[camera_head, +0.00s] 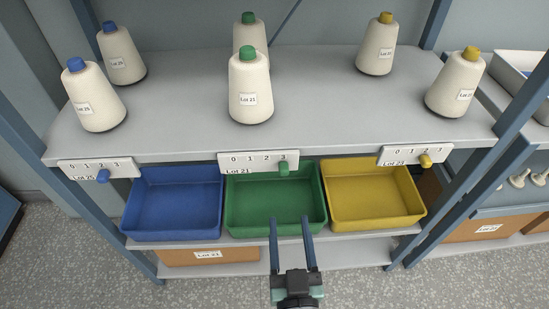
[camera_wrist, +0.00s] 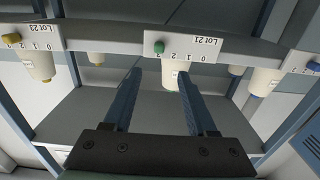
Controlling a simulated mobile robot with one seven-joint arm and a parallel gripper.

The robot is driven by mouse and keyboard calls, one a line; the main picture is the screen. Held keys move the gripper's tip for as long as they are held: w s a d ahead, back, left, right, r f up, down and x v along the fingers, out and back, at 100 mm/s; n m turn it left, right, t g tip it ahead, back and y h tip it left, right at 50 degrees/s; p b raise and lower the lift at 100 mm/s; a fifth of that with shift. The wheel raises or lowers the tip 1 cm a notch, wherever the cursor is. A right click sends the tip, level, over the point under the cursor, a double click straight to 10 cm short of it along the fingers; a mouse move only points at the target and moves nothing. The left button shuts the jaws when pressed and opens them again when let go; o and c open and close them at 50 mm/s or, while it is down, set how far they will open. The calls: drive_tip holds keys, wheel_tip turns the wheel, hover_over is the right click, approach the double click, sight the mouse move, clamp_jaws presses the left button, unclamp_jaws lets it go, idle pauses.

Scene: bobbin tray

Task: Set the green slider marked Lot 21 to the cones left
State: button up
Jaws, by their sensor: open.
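The green slider (camera_head: 283,168) sits at the 3, the right end of the white Lot 21 scale plate (camera_head: 238,166) on the shelf's front edge. Two green-topped Lot 21 cones stand on the shelf above: a front cone (camera_head: 249,93) and a back cone (camera_head: 240,40) partly hidden behind it. My gripper (camera_head: 289,221) is open and empty, in front of the green tray and below the slider. In the wrist view the scale is upside down, and the green slider (camera_wrist: 159,47) shows beyond the fingertips, roughly between them and apart from them.
A blue slider (camera_head: 103,176) and a yellow slider (camera_head: 426,161) sit at 2 on their scales. Blue (camera_head: 172,230), green (camera_head: 275,228) and yellow (camera_head: 376,221) trays stand below the shelf edge. Blue frame posts flank the shelf. Space directly before the green slider looks clear.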

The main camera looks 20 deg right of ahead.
sight(284, 174)
drive_tip(key=b+x, duration=0.1)
drive_tip(key=x, duration=1.1)
drive_tip(key=shift+w+d+f, duration=0.1)
drive_tip(key=shift+w+d, duration=0.05)
drive_tip(key=shift+w, duration=0.15)
clamp_jaws()
idle(1.2)
